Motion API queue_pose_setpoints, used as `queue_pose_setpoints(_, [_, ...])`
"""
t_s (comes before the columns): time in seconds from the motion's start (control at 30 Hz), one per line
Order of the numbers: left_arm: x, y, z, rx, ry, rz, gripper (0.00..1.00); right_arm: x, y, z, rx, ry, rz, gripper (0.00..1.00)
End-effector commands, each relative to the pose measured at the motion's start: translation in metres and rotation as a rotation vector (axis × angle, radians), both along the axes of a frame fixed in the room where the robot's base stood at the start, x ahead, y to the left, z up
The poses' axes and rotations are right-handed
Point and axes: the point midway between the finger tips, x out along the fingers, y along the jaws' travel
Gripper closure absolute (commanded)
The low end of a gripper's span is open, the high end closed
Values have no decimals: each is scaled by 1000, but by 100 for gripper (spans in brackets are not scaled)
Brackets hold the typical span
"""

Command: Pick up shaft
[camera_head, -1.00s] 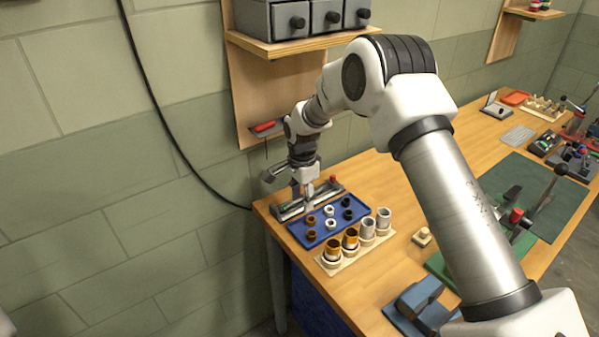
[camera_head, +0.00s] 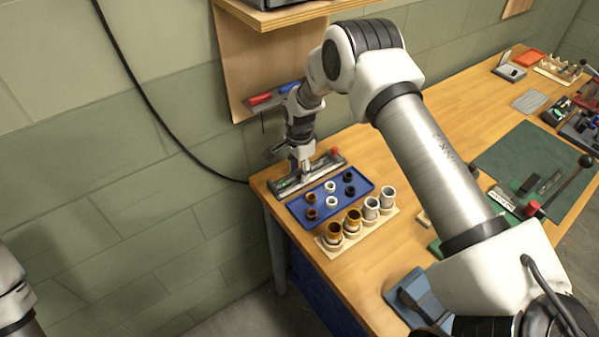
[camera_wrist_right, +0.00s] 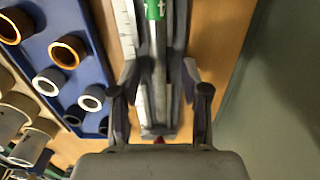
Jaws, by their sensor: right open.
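The shaft (camera_wrist_right: 159,65) is a silvery metal rod with a green band near its far end. It lies lengthwise in a long grey holder (camera_head: 327,163) at the left end of the bench, with a red knob at one end. My right gripper (camera_head: 304,177) is low over the holder. In the right wrist view my right gripper (camera_wrist_right: 160,75) is open, one finger on each side of the shaft, and I see no grip on it. Whether the fingers touch the holder is unclear. My left gripper is out of view.
A blue tray (camera_head: 361,203) with several dark, white and brown rings is beside the holder. A wooden block (camera_head: 342,249) with orange and grey cups stands in front. A green mat (camera_head: 520,160) lies right.

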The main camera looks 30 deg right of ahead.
Motion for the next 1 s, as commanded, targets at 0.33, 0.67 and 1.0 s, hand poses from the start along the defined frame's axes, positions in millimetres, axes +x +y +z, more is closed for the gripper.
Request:
queue_pose_setpoints(0.33, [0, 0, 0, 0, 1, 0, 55, 0, 0, 0, 0, 0, 0, 100])
queue_pose_setpoints(0.67, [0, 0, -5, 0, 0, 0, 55, 1, 0, 6, 0, -2, 0, 100])
queue_pose_setpoints(1.0, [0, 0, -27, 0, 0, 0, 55, -14, 19, 35, -1, 1, 4, 100])
